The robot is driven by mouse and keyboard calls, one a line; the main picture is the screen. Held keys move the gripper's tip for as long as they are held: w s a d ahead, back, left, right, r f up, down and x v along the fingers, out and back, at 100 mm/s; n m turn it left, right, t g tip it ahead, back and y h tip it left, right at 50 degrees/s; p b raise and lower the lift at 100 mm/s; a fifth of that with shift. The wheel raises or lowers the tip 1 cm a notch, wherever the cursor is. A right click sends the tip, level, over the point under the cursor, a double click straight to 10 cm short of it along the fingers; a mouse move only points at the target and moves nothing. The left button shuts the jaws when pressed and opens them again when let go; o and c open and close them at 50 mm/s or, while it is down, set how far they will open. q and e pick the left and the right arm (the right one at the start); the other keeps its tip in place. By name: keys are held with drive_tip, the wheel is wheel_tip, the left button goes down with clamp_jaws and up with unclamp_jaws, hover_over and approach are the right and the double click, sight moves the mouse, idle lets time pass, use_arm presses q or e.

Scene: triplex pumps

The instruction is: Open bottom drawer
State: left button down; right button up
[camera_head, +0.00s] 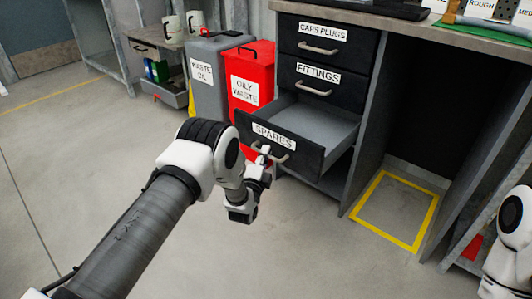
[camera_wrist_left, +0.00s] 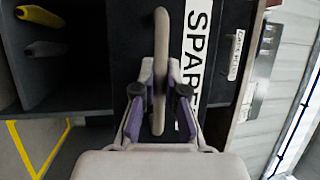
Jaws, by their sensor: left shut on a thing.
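The bottom drawer (camera_head: 296,146), labelled SPARES, is pulled out of the cabinet, and its grey inside shows empty in the head view. The drawers labelled FITTINGS (camera_head: 330,85) and CAPS PLUGS (camera_head: 312,36) above it are closed. My left gripper (camera_head: 264,155) is at the SPARES drawer's front, shut on its handle. In the left wrist view the left gripper (camera_wrist_left: 160,95) has its fingers on both sides of the pale bar handle (camera_wrist_left: 161,45), next to the SPARES label (camera_wrist_left: 195,60). My right gripper is not in view.
A yellow floor outline (camera_head: 405,243) lies right of the drawer under the bench. The floor before the drawer is clear.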

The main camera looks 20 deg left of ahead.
use_arm(q)
drive_tip(key=c, duration=1.2)
unclamp_jaws()
drive_tip(key=s+f, duration=0.2)
drive_tip(key=s, duration=0.9)
drive_tip(key=shift+s+d, duration=0.3)
drive_tip(key=shift+s, duration=0.1)
drive_tip(key=shift+f, duration=0.1)
